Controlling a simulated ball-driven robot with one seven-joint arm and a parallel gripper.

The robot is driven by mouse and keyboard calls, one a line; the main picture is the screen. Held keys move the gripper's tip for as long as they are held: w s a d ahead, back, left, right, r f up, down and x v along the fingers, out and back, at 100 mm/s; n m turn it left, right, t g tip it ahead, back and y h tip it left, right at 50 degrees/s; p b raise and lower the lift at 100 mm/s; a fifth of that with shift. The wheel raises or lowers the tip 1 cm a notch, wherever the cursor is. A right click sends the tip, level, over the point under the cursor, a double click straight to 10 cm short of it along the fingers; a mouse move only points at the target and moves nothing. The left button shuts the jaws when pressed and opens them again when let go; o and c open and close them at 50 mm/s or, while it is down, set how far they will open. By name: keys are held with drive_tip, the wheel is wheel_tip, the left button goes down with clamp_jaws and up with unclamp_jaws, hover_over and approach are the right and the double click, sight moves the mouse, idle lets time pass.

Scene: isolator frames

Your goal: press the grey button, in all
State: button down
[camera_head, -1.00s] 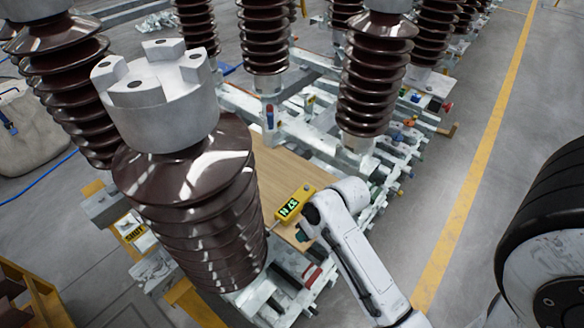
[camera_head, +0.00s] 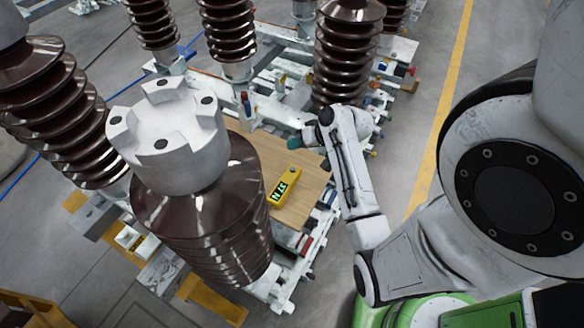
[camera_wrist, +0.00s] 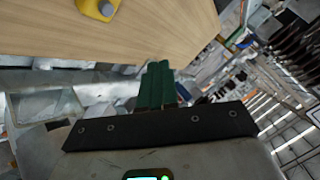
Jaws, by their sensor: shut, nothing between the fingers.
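A yellow handheld device (camera_head: 284,188) lies on a wooden board (camera_head: 240,128). It has a dark display with green characters. The small grey button (camera_head: 294,171) is at its upper end in the head view. In the wrist view the button (camera_wrist: 107,8) shows on the end of the device (camera_wrist: 97,10), cut by the top edge. My gripper (camera_head: 311,134) is above and right of the device in the head view, apart from it. In the wrist view its green fingers (camera_wrist: 156,75) are together, empty, near the board's edge.
Tall brown ribbed insulators surround the board; the nearest (camera_head: 210,215), with a grey metal cap (camera_head: 170,140), stands left of the device. Metal frame rails (camera_head: 300,255) lie around the board. Clear floor with a yellow line (camera_head: 440,110) runs on the right.

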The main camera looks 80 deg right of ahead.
drive_tip(key=b, duration=0.6)
hover_over(293, 170)
drive_tip(key=f, duration=0.6)
drive_tip(key=shift+s+d+f, duration=0.25)
drive_tip(key=shift+s, duration=0.15)
drive_tip(key=shift+f+b, duration=0.7)
drive_tip(key=shift+f, duration=0.45)
drive_tip(key=shift+f, duration=0.15)
drive_tip(key=shift+f, duration=0.25)
drive_tip(key=shift+f+b, duration=0.4)
drive_tip(key=shift+f, duration=0.1)
idle(1.0)
drive_tip(key=shift+r, duration=0.1)
drive_tip(key=shift+r+p, duration=0.85)
drive_tip(key=shift+p, duration=0.15)
drive_tip(key=shift+r, duration=0.1)
